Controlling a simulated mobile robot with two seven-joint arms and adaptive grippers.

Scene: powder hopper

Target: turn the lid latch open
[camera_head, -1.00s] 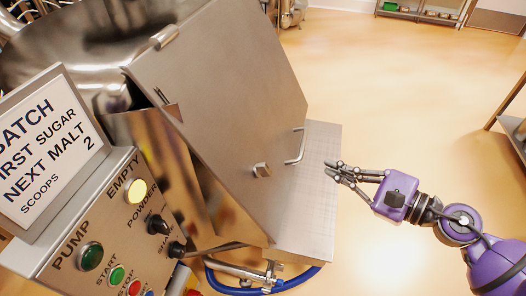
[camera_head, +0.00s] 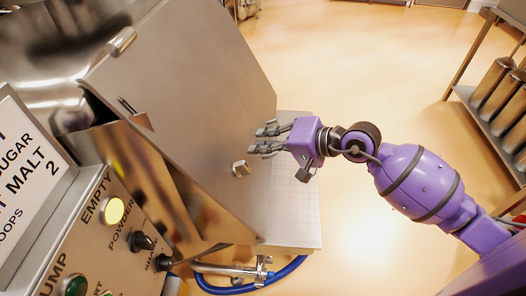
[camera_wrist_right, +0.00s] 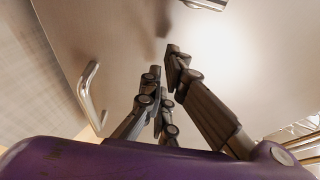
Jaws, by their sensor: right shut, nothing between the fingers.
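The lid (camera_head: 185,100) is a broad, sloping steel plate on the hopper and is down. The lid latch (camera_head: 240,168) is a small blocky metal knob near the lid's lower right edge. My right gripper (camera_head: 261,140) is shut and empty, just above and right of the latch in the head view, apart from it. In the right wrist view the fingers (camera_wrist_right: 162,72) point over the lid surface. A bent metal handle (camera_wrist_right: 91,96) stands left of them. A metal piece at the top edge (camera_wrist_right: 205,4), likely the latch, is cut off. My left gripper is out of view.
A control panel (camera_head: 100,240) with a lit yellow lamp and black knobs stands at the lower left, beside a sign (camera_head: 25,180). A blue hose (camera_head: 270,283) runs below the hopper. A shelf with metal canisters (camera_head: 492,85) is at the right. Open floor lies behind my right arm.

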